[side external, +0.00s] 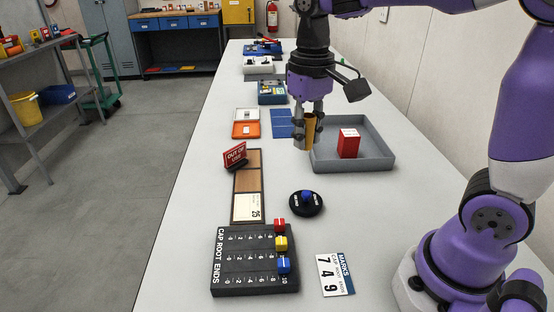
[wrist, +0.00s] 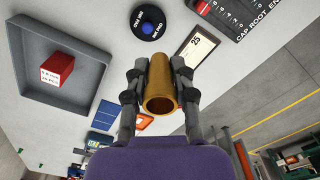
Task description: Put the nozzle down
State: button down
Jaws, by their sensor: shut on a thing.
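The nozzle (wrist: 160,80) is a brass-coloured hollow tube. My gripper (side external: 309,132) is shut on it, with one finger on each side. In the side external view the nozzle (side external: 310,130) hangs upright in the fingers, by the left wall of a grey tray. Its lower end appears to be above the table, but the exact gap is hard to tell. In the wrist view my gripper (wrist: 160,85) has the tube between its dark finger pads, with its open end facing the camera.
The grey tray (side external: 380,158) holds a red box (side external: 348,143). A black round base with a blue knob (side external: 307,199), a brown board (side external: 247,180), an "OUT OF USE" sign (side external: 236,156) and a black slider panel (side external: 254,262) stand nearer. Blue mats (side external: 282,124) and an orange tray (side external: 246,130) lie left.

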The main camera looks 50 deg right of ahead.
jog(key=m, duration=0.3)
jog(key=s+f+m, duration=0.1)
jog(key=m, duration=0.1)
jog(key=shift+d+f, duration=0.1)
jog(key=shift+d, duration=0.2)
jog(key=s+d+f+m, duration=0.1)
jog(key=s+f+m, duration=0.1)
jog(key=m, duration=0.9)
jog(key=s+f+m, duration=0.2)
jog(key=m, duration=1)
jog(key=shift+s+d+f, duration=0.2)
jog(key=shift+d+f, duration=0.15)
send_over(356, 193)
notch_tip(356, 193, down, 7)
jog(key=shift+f, duration=1.8)
